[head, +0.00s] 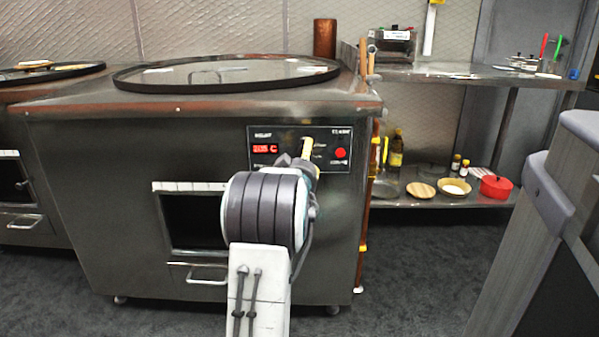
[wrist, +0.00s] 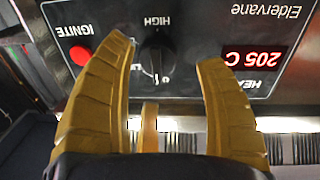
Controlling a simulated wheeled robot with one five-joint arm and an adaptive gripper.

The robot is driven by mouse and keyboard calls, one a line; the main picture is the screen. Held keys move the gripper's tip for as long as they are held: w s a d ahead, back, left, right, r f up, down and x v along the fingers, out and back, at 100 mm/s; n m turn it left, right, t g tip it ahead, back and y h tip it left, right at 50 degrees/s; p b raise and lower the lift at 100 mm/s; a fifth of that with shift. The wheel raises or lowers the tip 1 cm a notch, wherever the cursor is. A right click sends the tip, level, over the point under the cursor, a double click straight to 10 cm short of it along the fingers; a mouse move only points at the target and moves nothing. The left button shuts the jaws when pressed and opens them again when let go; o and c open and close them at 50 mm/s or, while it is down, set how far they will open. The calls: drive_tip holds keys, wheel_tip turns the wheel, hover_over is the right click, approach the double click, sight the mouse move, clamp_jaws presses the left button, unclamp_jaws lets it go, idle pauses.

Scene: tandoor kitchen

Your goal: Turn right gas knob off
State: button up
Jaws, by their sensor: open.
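A round black knob (wrist: 155,55) sits on the dark control panel (wrist: 190,85) in the wrist view, just below the word HIGH. My gripper (wrist: 163,52) is open, with one tan finger on each side of the knob. The fingers look apart from the knob, but depth is hard to judge. In the head view my gripper (head: 308,150) is in front of the control panel (head: 338,138) of the tandoor (head: 110,200). It hides the knob there. The knob's exact pointer setting is unclear.
A red ignite button (wrist: 80,55) is left of the fingers in the wrist view. The red display (wrist: 251,57) is to the right. A steel shelf (head: 470,72) with kitchen items stands right of the tandoor.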

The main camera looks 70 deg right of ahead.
drive_tip(key=v, duration=0.9)
drive_tip(key=shift+a, duration=0.1)
idle(0.6)
drive_tip(key=w+a+r+n+t+y+p, duration=0.2)
drive_tip(key=w+a+r+y+p, duration=0.1)
drive_tip(key=w+a+r+p, duration=0.3)
drive_tip(key=w+a+r+n+t+y+p, duration=0.1)
drive_tip(key=w+a+r+t+y+p, duration=0.15)
drive_tip(key=w+a+p, duration=0.45)
drive_tip(key=w+a+r+n+y+p, duration=0.2)
drive_tip(key=w+a+r+y+p, duration=0.15)
drive_tip(key=a, duration=0.35)
drive_tip(key=w+a+r+n+y+p, duration=0.1)
drive_tip(key=w+a+r+y+p, duration=0.15)
drive_tip(key=a+p, duration=0.35)
drive_tip(key=s+a+r+n+g+y+p, duration=0.1)
drive_tip(key=a+r+p, duration=0.25)
drive_tip(key=a, duration=0.25)
drive_tip(key=s+a+r+n+y+p, duration=0.1)
drive_tip(key=s+a+r+n+p, duration=0.1)
drive_tip(key=a+p, duration=0.3)
drive_tip(key=s+a+r+n+g+y+p, duration=0.1)
drive_tip(key=a+r+y+p, duration=0.15)
drive_tip(key=a, duration=0.35)
drive_tip(key=s+a+r+n+g+y+p, duration=0.1)
drive_tip(key=s+a+r+n+g+p, duration=0.1)
drive_tip(key=s+a+r+p, duration=0.4)
drive_tip(key=shift+s+a+r+n+g+y+p, duration=0.3)
drive_tip(key=shift+s+a+g+p, duration=0.45)
drive_tip(key=shift+s+a+p, duration=1)
